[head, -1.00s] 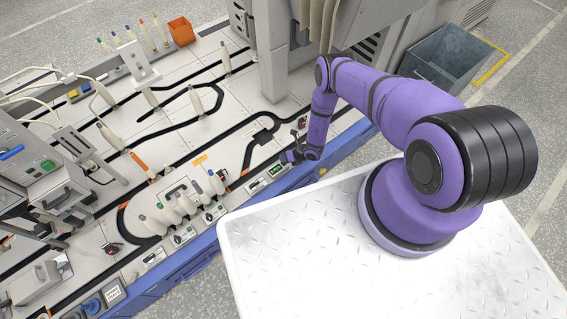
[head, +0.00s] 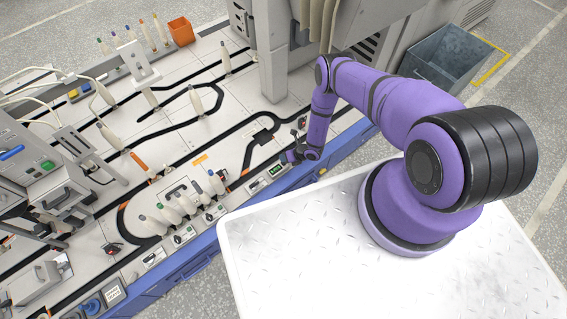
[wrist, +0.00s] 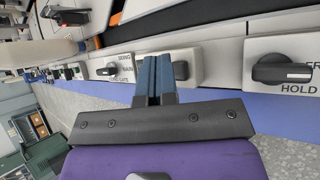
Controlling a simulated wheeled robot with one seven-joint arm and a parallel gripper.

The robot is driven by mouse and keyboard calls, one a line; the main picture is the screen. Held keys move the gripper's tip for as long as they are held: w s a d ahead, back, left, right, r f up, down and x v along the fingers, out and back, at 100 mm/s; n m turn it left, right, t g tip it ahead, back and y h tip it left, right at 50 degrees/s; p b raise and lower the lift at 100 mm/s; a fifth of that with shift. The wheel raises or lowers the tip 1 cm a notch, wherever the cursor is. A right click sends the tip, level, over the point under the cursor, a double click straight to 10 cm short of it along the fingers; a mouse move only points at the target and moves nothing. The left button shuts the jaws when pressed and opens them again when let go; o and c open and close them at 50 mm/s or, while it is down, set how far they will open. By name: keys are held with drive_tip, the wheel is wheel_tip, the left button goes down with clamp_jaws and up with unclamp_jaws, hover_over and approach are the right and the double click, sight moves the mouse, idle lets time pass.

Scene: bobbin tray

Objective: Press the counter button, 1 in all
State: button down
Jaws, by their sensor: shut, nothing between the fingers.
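The counter, a small white panel with a green lit display (head: 276,169), sits on the front edge of the line in the head view. Its button is too small to make out for sure. My gripper (head: 287,157) is low over the front edge, just right of the display. In the wrist view my gripper (wrist: 154,66) has its two blue fingers together, with nothing between them. The fingers overlap a white panel and stand close beside a black knob (wrist: 181,70). I cannot tell whether they touch anything.
In the wrist view, a knob labelled HOLD (wrist: 283,70) is at the right and another labelled knob (wrist: 108,70) at the left. In the head view, several bobbins (head: 170,214) stand left of the counter. An orange bin (head: 180,31) is at the back.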

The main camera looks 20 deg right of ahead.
drive_tip(key=shift+f, duration=0.1)
idle(0.7)
drive_tip(key=shift+f, duration=0.3)
drive_tip(key=shift+f, duration=0.45)
idle(0.8)
drive_tip(key=shift+r, duration=0.85)
drive_tip(key=shift+r, duration=0.1)
drive_tip(key=shift+r, duration=2.45)
